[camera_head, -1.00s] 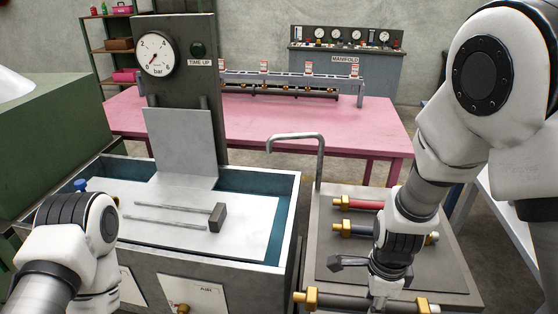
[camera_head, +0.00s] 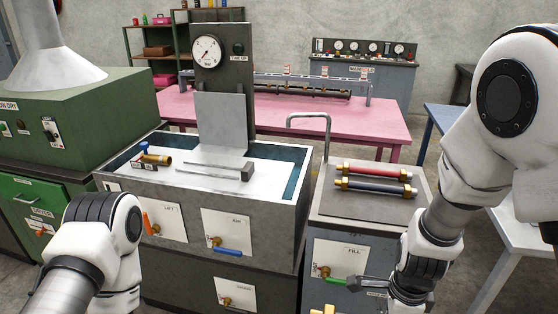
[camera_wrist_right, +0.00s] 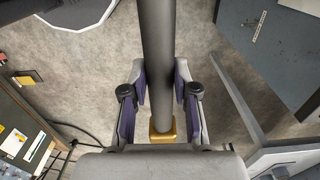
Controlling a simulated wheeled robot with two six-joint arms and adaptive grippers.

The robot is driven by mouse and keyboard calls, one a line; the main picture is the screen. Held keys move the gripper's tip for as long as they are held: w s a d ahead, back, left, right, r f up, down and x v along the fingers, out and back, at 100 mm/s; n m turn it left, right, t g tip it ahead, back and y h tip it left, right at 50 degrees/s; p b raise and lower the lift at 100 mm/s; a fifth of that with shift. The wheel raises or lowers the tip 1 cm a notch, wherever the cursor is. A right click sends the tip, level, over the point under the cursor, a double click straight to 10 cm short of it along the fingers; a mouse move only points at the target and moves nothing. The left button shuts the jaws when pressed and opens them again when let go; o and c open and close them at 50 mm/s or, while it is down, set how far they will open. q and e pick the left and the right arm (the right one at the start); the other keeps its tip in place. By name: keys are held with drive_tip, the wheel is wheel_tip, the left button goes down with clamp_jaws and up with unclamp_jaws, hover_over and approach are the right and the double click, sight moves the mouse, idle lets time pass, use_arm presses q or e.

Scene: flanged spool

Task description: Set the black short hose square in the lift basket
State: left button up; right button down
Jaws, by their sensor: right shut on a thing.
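The black short hose (camera_wrist_right: 158,60) runs lengthwise through the right wrist view, with a brass fitting (camera_wrist_right: 162,132) at its near end; its far end is out of frame. My right gripper (camera_wrist_right: 160,88) is shut around it. In the head view my right gripper (camera_head: 385,290) is low at the right, in front of the grey stand, and the hose is mostly hidden or cut off. The lift basket (camera_head: 180,178) seems to be the pale plate with rails in the water tank, left of my right gripper and behind it. My left gripper's fingers are out of view.
Red and blue hoses (camera_head: 372,168) lie on the grey stand (camera_head: 400,207), beside a bent pipe (camera_head: 308,116). A brass valve piece (camera_head: 155,160) is at the tank's left side. The tank rim (camera_head: 255,202) and gauge column (camera_head: 238,80) stand around the basket.

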drive_tip(key=w+a+f+n, duration=0.1)
drive_tip(key=w+n, duration=0.4)
drive_tip(key=n, duration=0.5)
drive_tip(key=w+a+f+n, duration=0.1)
drive_tip(key=w+f+n, duration=0.3)
drive_tip(key=n, duration=0.6)
drive_tip(key=shift+w+a+n, duration=0.2)
drive_tip(key=shift+w+n, duration=0.2)
drive_tip(key=shift+w, duration=0.3)
